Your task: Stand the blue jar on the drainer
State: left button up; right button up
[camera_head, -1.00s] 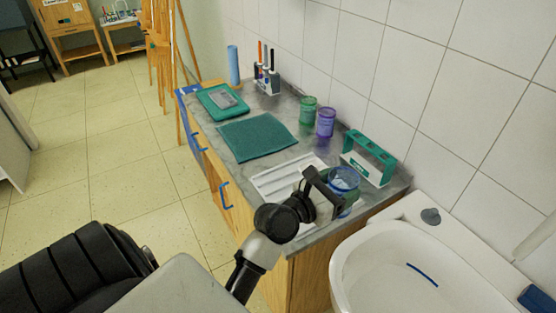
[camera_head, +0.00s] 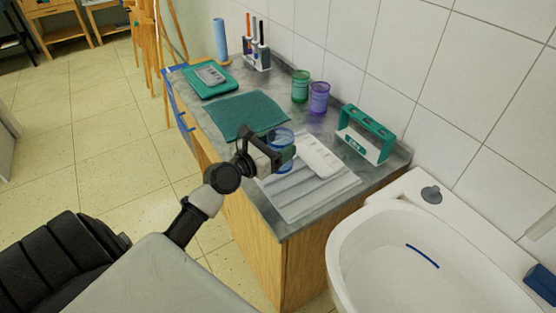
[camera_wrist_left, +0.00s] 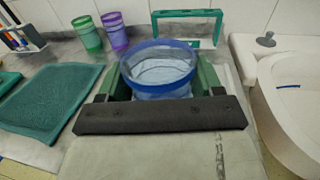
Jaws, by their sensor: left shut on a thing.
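The blue jar (camera_head: 281,139), clear with a blue rim, is held upright in my left gripper (camera_head: 279,153). In the left wrist view the jar (camera_wrist_left: 158,68) sits between the two fingers, its open mouth up. The white ridged drainer (camera_head: 312,196) lies on the grey counter. The jar shows at the drainer's back left end, near the green mat. The gripper partly hides the jar's lower part, and I cannot tell whether its base touches anything. My right gripper is not in view.
A green mat (camera_head: 247,115) lies left of the drainer. Green (camera_head: 300,86) and purple (camera_head: 319,97) jars stand by the wall. A green and white rack (camera_head: 366,134) stands behind the drainer. A sink (camera_head: 400,255) is at the right. The drainer's front ridges are bare.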

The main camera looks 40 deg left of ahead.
pick_arm(q)
notch_tip(320, 180, down, 4)
jog(key=shift+f+b, duration=0.1)
jog(key=shift+b, duration=1)
jog(key=o, duration=1)
jog(key=shift+o, duration=0.2)
